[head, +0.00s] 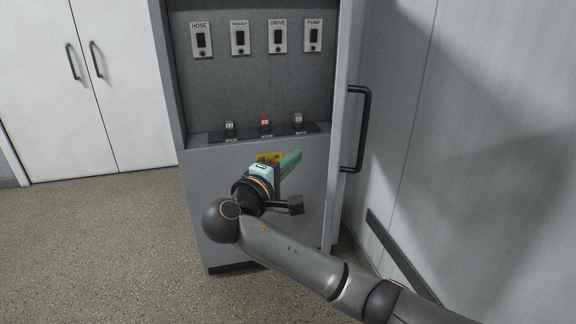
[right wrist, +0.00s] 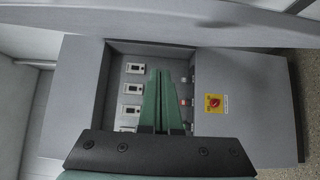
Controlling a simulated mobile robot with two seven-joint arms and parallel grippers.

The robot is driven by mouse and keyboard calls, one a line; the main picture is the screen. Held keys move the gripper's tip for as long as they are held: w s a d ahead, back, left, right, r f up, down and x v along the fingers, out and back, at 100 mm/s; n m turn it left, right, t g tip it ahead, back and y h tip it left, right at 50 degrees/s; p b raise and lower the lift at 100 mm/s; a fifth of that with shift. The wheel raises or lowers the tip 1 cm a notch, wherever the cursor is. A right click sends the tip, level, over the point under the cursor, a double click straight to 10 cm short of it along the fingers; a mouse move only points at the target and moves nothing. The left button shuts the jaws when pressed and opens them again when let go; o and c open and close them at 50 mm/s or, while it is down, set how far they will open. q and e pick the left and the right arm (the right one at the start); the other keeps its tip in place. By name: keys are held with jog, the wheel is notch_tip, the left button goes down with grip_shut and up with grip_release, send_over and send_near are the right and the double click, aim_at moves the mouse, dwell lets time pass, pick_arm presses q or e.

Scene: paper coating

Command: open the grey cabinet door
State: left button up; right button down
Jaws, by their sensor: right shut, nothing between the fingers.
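The grey cabinet (head: 222,90) stands in the middle of the head view with its upper recess exposed. Its door (head: 342,70) stands swung out at the right side, seen nearly edge-on, with a black bar handle (head: 366,128) on its outer face. In the right wrist view, turned sideways, the door (right wrist: 150,28) runs across the top. My right gripper (head: 297,156) is shut and empty in front of the lower cabinet front, left of the door and apart from the handle. Its green fingers (right wrist: 163,78) show close together in the wrist view. My left gripper is out of view.
The recess holds several labelled switches (head: 240,38) and a ledge with coloured tags (head: 265,126). A red knob on a yellow plate (right wrist: 215,103) sits on the lower front. A white double-door cupboard (head: 85,90) stands left; a pale wall (head: 480,120) is right. Floor (head: 90,250) is clear at left.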

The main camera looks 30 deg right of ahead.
pick_arm(q)
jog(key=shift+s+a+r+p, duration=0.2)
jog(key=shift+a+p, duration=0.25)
jog(key=shift+p, duration=0.05)
pick_arm(e)
jog(key=d, duration=0.7)
jog(key=shift+s, duration=0.1)
